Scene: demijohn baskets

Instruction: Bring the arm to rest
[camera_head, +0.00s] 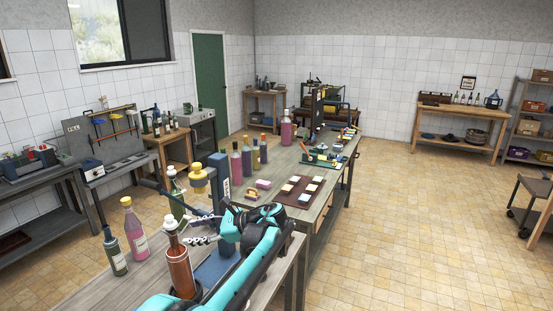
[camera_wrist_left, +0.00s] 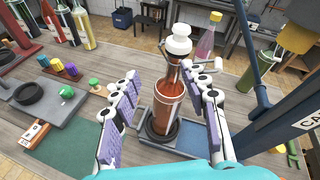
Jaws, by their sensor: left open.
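My left arm (camera_head: 262,252) reaches over the workbench from the bottom of the head view. My left gripper (camera_head: 197,228) is open, and its fingers point at a reddish-brown bottle (camera_head: 181,270) with a white cap. In the left wrist view this bottle (camera_wrist_left: 168,102) stands upright between the two spread fingers of the gripper (camera_wrist_left: 162,82). Gaps show on both sides, so the fingers look clear of it. My right gripper is in neither view.
A blue post (camera_wrist_left: 257,95) stands close to the right finger. A dark bottle (camera_head: 115,252) and a pink bottle (camera_head: 135,232) stand left of the brown one. Several bottles and a brown tray (camera_head: 280,195) are farther along the bench. The tiled floor (camera_head: 410,240) at right is clear.

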